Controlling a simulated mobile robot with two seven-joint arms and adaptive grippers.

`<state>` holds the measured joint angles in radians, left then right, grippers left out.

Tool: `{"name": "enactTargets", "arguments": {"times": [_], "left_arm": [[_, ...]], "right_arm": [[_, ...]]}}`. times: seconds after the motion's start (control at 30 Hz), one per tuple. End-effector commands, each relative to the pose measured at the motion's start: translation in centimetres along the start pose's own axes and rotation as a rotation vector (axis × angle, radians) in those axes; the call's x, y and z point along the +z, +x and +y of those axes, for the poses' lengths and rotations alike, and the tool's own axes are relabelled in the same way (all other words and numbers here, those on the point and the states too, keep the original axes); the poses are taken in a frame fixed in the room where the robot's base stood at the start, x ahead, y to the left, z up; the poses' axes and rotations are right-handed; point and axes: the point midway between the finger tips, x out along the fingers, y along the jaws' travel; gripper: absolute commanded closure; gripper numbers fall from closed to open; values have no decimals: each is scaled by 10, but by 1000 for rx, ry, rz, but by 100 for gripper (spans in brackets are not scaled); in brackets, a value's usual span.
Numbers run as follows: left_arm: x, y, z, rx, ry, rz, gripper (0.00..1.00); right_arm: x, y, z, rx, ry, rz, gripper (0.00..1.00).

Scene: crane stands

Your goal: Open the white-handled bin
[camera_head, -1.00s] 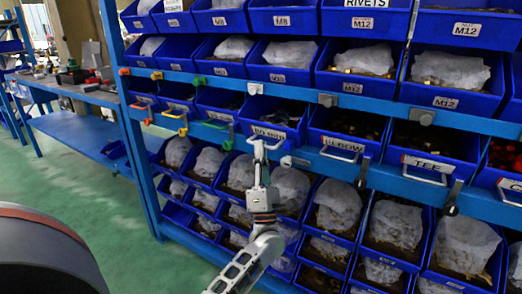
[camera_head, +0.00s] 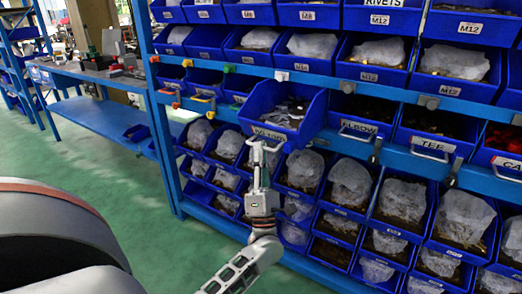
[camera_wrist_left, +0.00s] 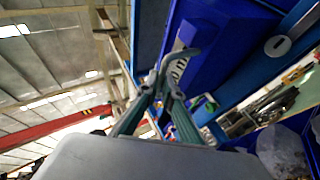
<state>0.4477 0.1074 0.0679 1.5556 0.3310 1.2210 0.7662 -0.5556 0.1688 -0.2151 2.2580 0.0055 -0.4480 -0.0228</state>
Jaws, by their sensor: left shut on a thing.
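The blue bin (camera_head: 285,104) in the handled row is drawn out toward me, ahead of its neighbours. Small grey, white and dark parts lie in it. My left gripper (camera_head: 264,150) is at its front, shut on its pale handle (camera_head: 266,143). The label above the handle is partly covered. In the left wrist view the fingers (camera_wrist_left: 163,88) close around the handle bar, and the blue bin front (camera_wrist_left: 215,45) rises beyond them. The right gripper is not in view.
Neighbouring bins marked ELBOW (camera_head: 361,118) and TEE (camera_head: 428,133) have pale handles and sit in the rack. Loaded bins stand above and below. A blue workbench (camera_head: 100,115) stands at the left, with open green floor (camera_head: 90,170) before it.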

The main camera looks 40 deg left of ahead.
Motion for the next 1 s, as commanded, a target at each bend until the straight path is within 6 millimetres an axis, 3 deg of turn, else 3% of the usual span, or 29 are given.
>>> {"name": "enactTargets", "arguments": {"times": [0.27,0.33,0.67,0.87,1.0], "left_arm": [[0,-1,0,-1,0,-1,100],[0,-1,0,-1,0,-1,86],[0,-1,0,-1,1,-1,86],[0,-22,-1,-4,1,-1,86],[0,-50,-1,-6,2,0,86]], "right_arm": [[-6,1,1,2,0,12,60],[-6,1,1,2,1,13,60],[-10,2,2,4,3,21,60],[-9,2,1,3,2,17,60],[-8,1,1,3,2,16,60]]}}
